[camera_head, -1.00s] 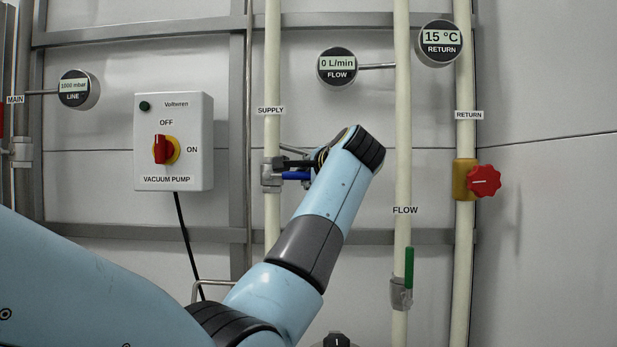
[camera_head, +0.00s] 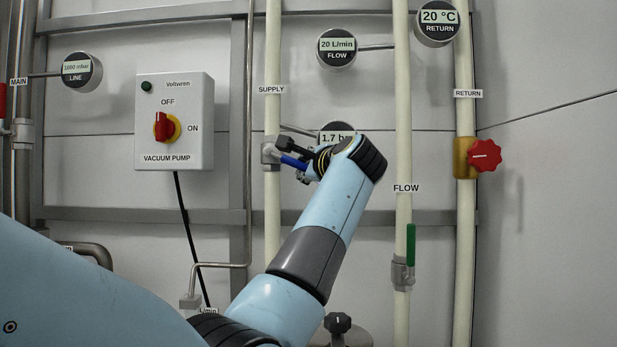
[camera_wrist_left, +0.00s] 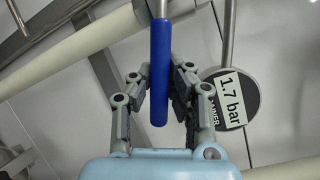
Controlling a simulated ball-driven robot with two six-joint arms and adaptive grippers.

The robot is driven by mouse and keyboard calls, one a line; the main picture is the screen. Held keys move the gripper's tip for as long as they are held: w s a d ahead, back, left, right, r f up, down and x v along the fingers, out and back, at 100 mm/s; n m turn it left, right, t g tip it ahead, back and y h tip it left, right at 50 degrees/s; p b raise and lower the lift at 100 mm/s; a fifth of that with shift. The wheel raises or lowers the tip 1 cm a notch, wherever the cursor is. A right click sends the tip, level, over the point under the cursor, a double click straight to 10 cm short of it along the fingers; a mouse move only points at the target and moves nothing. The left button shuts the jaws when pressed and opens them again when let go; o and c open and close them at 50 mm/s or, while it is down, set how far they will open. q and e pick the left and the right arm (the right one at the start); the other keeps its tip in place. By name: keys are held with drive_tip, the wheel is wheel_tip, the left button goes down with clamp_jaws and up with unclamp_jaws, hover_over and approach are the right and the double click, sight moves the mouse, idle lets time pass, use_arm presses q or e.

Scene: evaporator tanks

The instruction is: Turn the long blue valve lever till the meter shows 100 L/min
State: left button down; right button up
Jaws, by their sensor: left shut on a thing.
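The long blue valve lever (camera_head: 293,162) sits on the supply pipe's valve (camera_head: 270,154) in the head view and slants down to the right. My left gripper (camera_head: 301,163) is shut on the lever's outer end, partly hidden by my own wrist. In the left wrist view the blue lever (camera_wrist_left: 160,70) runs between the fingers of my left gripper (camera_wrist_left: 168,75). The flow meter (camera_head: 337,48) reads 20 L/min. My right gripper is not in view.
A pressure gauge (camera_head: 337,133) reading 1.7 bar is close behind my left wrist. A green lever (camera_head: 411,246) is on the flow pipe (camera_head: 403,100). A red knob (camera_head: 485,155) is on the return pipe. The vacuum pump box (camera_head: 174,120) hangs at left.

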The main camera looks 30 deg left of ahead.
use_arm(q)
drive_tip(key=shift+s+a+f+m+t+y+b, duration=0.25)
drive_tip(key=shift+f+m+b, duration=0.25)
drive_tip(key=shift+f+m, duration=0.3)
drive_tip(key=shift+s+a+f+m+t+y+b, duration=0.15)
drive_tip(key=shift+a+f+m+t+b, duration=0.35)
drive_tip(key=shift+m, duration=0.35)
drive_tip(key=shift+s+a+f+m+t+y+b, duration=0.2)
drive_tip(key=shift+f+m+b, duration=0.35)
drive_tip(key=shift+f+m, duration=0.25)
drive_tip(key=c, duration=1.6)
unclamp_jaws()
drive_tip(key=shift+c, duration=0.2)
drive_tip(key=o, duration=0.4)
drive_tip(key=shift+s+a+r, duration=0.1)
drive_tip(key=shift+r, duration=0.2)
